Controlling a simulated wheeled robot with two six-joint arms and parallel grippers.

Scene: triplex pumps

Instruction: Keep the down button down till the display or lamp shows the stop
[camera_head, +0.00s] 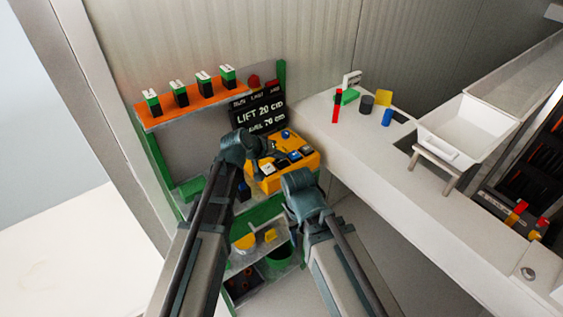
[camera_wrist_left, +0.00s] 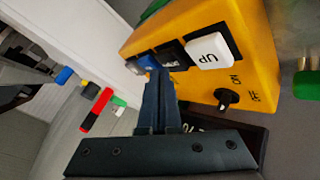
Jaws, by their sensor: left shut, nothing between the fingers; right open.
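In the left wrist view the box carries a white UP button (camera_wrist_left: 208,51), a black button (camera_wrist_left: 173,55) with a partly hidden label, and a blue button (camera_wrist_left: 148,62). I cannot read which one is the down button. My left gripper (camera_wrist_left: 157,76) is shut and empty, its tips at the button row near the black and blue buttons; contact is unclear. My right gripper (camera_head: 298,182) is open, in front of the box.
An ON/OFF knob (camera_wrist_left: 226,98) sits beside the UP button. An orange shelf (camera_head: 190,102) with several green-black blocks is at the left. The white counter (camera_head: 380,170) at the right holds small coloured parts and a white tray (camera_head: 460,128). A red dome (camera_head: 254,80) shows behind the display.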

